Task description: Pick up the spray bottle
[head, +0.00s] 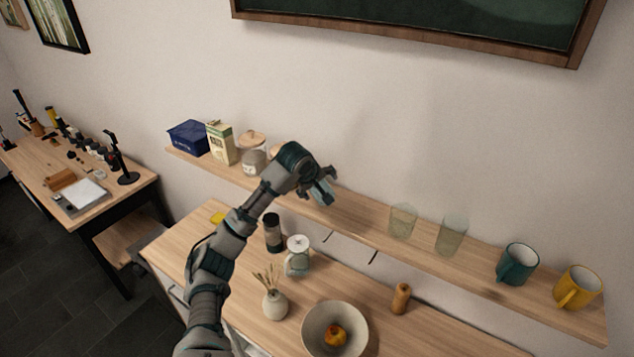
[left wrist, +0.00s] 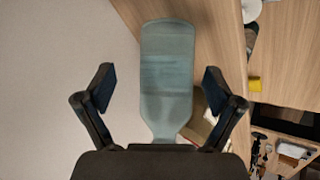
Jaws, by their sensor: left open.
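The spray bottle (left wrist: 167,75) is a translucent blue-grey bottle in the left wrist view. Its broad body lies toward the top of that view and its narrow neck points down toward my gripper's palm. My left gripper (left wrist: 160,88) is open, with one finger on each side of the bottle and a visible gap on both sides. In the head view my left gripper (head: 325,187) is over the wall shelf (head: 355,212), and the bottle there is mostly hidden by the gripper. The bottle's head is hidden behind the palm. My right gripper is not in view.
Left of the gripper on the shelf are a blue box (head: 188,137), a carton (head: 221,143) and a lidded jar (head: 253,155). Two glasses (head: 403,221) and two mugs (head: 517,264) stand to the right. The counter below holds a bowl (head: 315,320) and a vase (head: 276,305).

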